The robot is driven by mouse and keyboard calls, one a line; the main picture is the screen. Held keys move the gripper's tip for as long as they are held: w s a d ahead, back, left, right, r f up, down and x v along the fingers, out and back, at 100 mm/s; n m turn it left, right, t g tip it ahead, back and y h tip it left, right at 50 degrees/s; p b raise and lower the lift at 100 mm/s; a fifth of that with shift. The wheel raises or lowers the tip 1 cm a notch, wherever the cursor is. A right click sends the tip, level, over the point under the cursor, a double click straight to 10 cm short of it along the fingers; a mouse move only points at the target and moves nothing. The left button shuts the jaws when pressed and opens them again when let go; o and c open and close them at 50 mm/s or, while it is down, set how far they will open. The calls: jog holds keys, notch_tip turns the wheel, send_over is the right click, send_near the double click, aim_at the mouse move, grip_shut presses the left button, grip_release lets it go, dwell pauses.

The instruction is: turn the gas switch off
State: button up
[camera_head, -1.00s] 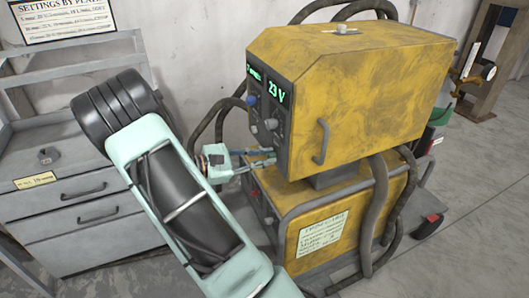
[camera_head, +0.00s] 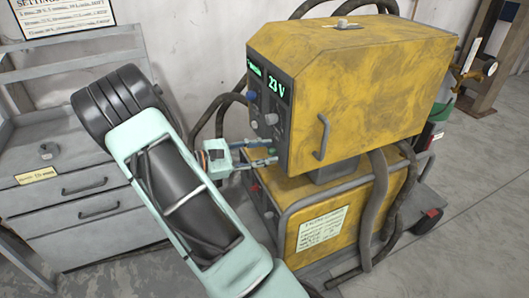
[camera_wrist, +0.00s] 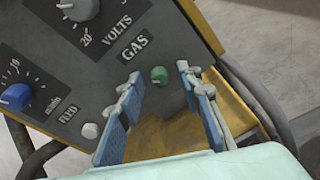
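The gas switch is a small green knob (camera_wrist: 159,76) below the GAS label (camera_wrist: 135,47) on the welder's dark front panel. It also shows in the head view as a green spot (camera_head: 272,150) near my fingertips. My gripper (camera_wrist: 158,95) is open, with its two blue-padded fingers on either side of the knob in the wrist view and a gap on each side. In the head view my gripper (camera_head: 272,156) points at the lower part of the panel. I cannot tell whether the fingertips reach the knob's depth.
The yellow welder (camera_head: 370,85) reads 23 V. Near the gas knob are a blue knob (camera_wrist: 16,97), a white FEED button (camera_wrist: 90,130) and a grey VOLTS knob (camera_wrist: 80,8). Hoses (camera_head: 378,205) hang around the machine. A grey drawer cabinet (camera_head: 75,205) stands at left.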

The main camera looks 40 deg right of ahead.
jog(key=v, duration=1.2)
